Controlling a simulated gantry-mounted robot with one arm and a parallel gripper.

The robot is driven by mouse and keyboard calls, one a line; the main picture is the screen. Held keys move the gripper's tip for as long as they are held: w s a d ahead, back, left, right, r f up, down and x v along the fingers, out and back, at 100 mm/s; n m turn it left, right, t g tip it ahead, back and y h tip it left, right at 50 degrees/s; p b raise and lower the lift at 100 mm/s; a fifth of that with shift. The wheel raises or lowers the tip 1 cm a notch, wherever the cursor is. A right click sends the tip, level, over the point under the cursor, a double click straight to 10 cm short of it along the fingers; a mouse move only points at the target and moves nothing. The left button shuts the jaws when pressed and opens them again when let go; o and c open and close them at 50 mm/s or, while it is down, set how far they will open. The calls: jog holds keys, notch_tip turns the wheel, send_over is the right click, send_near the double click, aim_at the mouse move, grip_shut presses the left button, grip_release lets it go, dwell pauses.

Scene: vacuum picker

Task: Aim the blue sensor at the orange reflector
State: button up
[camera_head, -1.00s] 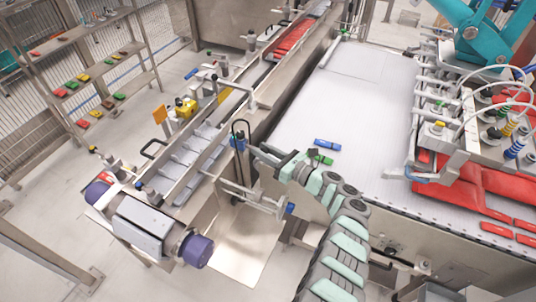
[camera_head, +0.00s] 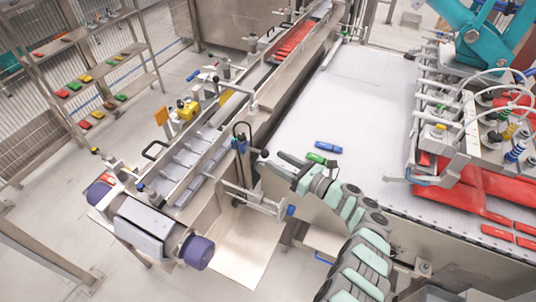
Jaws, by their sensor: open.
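The blue sensor (camera_head: 241,144) sits on an upright bracket beside the narrow infeed conveyor, with a dark cable looping above it. The orange reflector (camera_head: 161,116) is a small upright plate on the far side of that conveyor, up and left of the sensor. My gripper (camera_head: 273,161) is open and empty, just right of the sensor and a little lower in the picture, with a visible gap between them. The sensor is too small to tell exactly where its face points.
A teal picker (camera_head: 470,35) stands over red packages (camera_head: 470,190). A yellow device (camera_head: 187,110) stands near the reflector.

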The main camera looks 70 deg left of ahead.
jog(key=v, duration=0.5)
dwell(0.5)
